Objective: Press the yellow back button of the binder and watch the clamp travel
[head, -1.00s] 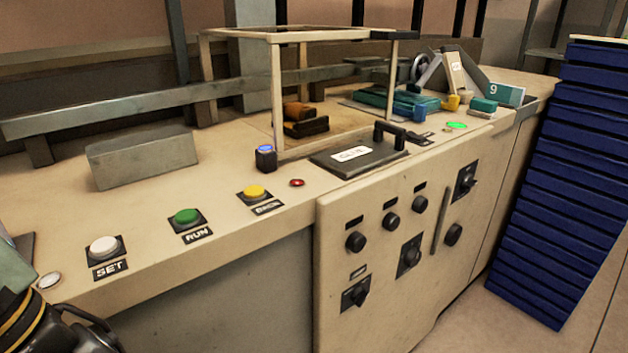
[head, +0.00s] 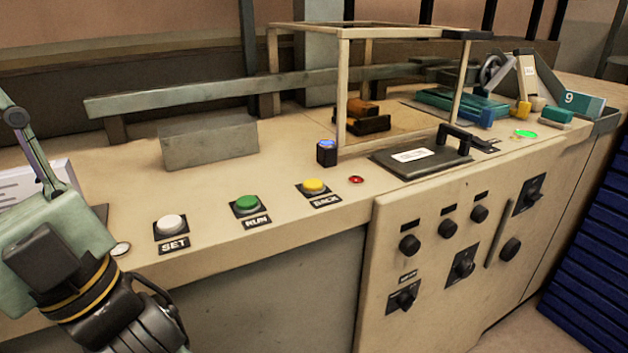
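The yellow button (head: 314,187) sits on a black base on the bench top, with a black BACK label (head: 326,201) in front of it. To its left are the green RUN button (head: 246,205) and the white SET button (head: 170,225). Orange-brown blocks (head: 362,119), which may belong to the clamp, lie inside an open cream frame (head: 341,97) behind the buttons. My arm is at the lower left, left of the SET button and well apart from the yellow button. I cannot make out my gripper's fingertips.
A grey block (head: 209,144) stands behind the buttons. A blue-topped black post (head: 327,152), a small red light (head: 356,180) and a dark plate with a handle (head: 420,158) lie right of the yellow button. Stacked blue trays (head: 597,230) stand at the far right.

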